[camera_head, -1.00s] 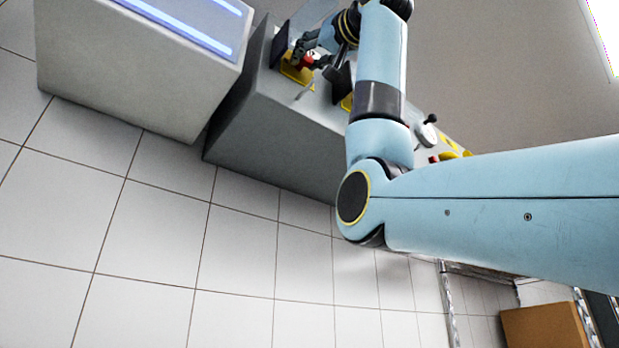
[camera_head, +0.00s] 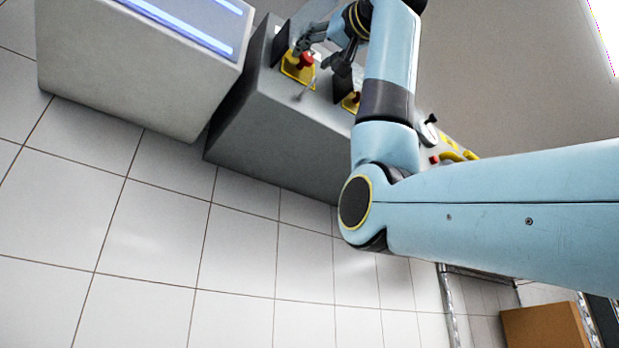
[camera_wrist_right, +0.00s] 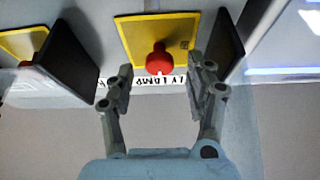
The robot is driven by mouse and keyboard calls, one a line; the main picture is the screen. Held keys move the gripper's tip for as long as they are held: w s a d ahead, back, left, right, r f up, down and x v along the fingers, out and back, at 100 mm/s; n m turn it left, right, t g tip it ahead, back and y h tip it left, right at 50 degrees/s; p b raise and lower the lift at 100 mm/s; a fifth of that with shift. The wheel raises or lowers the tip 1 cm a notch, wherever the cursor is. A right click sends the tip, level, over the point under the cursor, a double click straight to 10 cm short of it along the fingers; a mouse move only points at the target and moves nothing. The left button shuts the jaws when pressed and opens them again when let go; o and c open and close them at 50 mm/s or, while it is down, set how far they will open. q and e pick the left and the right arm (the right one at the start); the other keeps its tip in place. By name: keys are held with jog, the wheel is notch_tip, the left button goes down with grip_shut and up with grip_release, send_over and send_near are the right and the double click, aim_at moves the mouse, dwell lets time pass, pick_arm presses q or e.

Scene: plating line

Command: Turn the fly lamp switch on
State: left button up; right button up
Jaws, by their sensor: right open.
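The fly lamp switch is a red knob (camera_wrist_right: 159,62) on a yellow plate (camera_wrist_right: 185,32) in the right wrist view. A label partly reading "LY LAMP" lies by it, partly hidden by a finger. The red knob also shows in the head view (camera_head: 306,61) on its yellow plate (camera_head: 292,69). My right gripper (camera_wrist_right: 165,82) is open, its two fingers on either side of the knob's line and apart from it, as far as I can tell. In the head view my right gripper (camera_head: 318,52) is beside the knob. My left gripper is out of view.
Dark upright panels (camera_wrist_right: 72,62) flank the yellow plate. A second red knob (camera_wrist_right: 27,63) on a yellow plate is at the left of the wrist view. The grey cabinet (camera_head: 270,130) carries the switches; a pale box with blue light strips (camera_head: 130,70) stands left.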

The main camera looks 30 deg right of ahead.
jog(key=v, duration=0.4)
jog(key=shift+s+f, duration=0.2)
jog(key=shift+s, duration=0.15)
dwell(0.3)
